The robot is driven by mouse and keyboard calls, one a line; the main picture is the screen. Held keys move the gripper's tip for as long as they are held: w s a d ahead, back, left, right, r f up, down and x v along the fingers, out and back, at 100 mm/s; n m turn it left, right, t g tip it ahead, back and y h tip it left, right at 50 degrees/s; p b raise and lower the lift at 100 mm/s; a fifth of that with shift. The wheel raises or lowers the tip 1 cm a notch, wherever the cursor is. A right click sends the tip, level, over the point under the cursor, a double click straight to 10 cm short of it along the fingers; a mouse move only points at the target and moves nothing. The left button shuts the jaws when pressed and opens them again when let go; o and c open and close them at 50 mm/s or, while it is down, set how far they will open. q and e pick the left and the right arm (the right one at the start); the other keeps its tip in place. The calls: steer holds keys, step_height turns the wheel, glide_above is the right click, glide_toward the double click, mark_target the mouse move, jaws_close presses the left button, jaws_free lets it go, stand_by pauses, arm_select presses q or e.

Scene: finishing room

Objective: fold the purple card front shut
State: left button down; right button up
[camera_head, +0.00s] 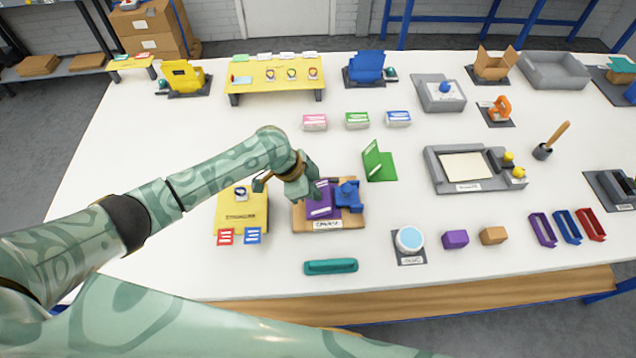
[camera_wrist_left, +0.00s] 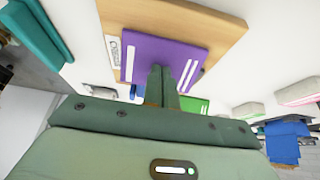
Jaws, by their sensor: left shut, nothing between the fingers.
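The purple card (camera_head: 321,205) is on a wooden board (camera_head: 352,222) beside a blue fixture (camera_head: 347,194). White lines mark its purple face, which also shows in the left wrist view (camera_wrist_left: 140,52). I cannot tell how far its front is folded over. My left gripper (camera_head: 311,190) is at the card's far left side in the head view. In the left wrist view its fingertips (camera_wrist_left: 170,72) are together and empty, over the card's edge; I cannot tell whether they touch it. My right gripper is not in view.
A green card (camera_head: 377,166) stands open right of the board. A teal tray (camera_head: 331,266) lies in front. White table is clear between the board and the round blue-topped container (camera_head: 409,239).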

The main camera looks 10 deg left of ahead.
arm_select(q)
steer(key=shift+f, duration=0.15)
stand_by(0.4)
steer(key=shift+w+d+f+b, duration=0.15)
steer(key=shift+d+f+b, duration=0.15)
steer(key=shift+f+b, duration=0.15)
steer(key=shift+r, duration=0.1)
stand_by(0.3)
step_height(320, 180, up, 9)
steer(key=p, duration=0.9)
stand_by(0.4)
